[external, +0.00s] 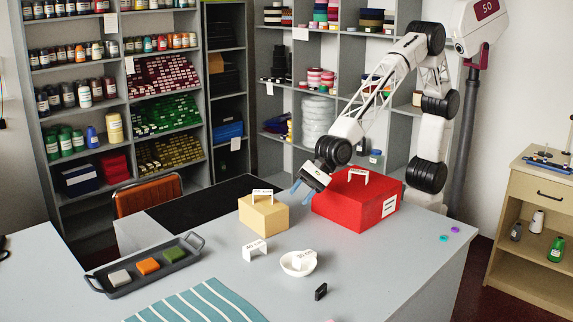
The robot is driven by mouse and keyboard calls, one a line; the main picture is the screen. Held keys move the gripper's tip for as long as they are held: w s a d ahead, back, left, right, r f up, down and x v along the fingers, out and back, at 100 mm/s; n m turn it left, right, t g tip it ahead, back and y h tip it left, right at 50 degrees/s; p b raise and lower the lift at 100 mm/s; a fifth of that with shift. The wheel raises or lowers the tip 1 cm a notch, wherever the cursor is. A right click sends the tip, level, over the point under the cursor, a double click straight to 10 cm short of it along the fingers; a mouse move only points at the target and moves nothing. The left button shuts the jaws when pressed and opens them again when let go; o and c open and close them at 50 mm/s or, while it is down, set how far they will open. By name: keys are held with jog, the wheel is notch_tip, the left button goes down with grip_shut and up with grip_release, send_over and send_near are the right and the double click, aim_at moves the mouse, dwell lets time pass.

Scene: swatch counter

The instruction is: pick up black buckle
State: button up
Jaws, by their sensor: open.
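A small black piece (320,291), which looks like the black buckle, stands on the grey table near the front, just right of and nearer than the white bowl (286,269). Its fine shape is too small to make out. My gripper (299,190) has bluish fingers and is open, with nothing seen between them. It hangs above the back of the table, between the tan box and the red box, well behind and above the black piece. The two are far apart.
The red box (337,206) and tan box (264,217) each carry a white bracket. Another white bracket (255,250) stands in front. The bowl holds a white piece. A dark tray (122,290) with coloured blocks and a striped cloth (200,305) lie left.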

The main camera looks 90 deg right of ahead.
aim_at(323, 286)
jog(key=s+a+f+m, duration=0.1)
jog(key=a, duration=0.4)
jog(key=s+a+f+m+y, duration=0.1)
jog(key=a+f, duration=0.1)
jog(key=a, duration=0.3)
jog(key=s+a+f+m+y, duration=0.1)
jog(key=a+f, duration=0.1)
jog(key=a, duration=0.3)
jog(key=shift+s+m, duration=0.4)
jog(key=s+a+f+m, duration=0.1)
jog(key=a, duration=0.2)
jog(key=s+a+f+m+y, duration=0.1)
jog(key=s+a, duration=0.1)
jog(key=a, duration=0.1)
jog(key=s+a+f+m+y, duration=0.1)
jog(key=s+a+f, duration=0.1)
jog(key=a, duration=0.2)
jog(key=shift+x, duration=1.25)
jog(key=shift+w, duration=0.1)
jog(key=shift+x, duration=2.55)
jog(key=shift+f, duration=0.15)
jog(key=shift+c, duration=0.4)
grip_shut()
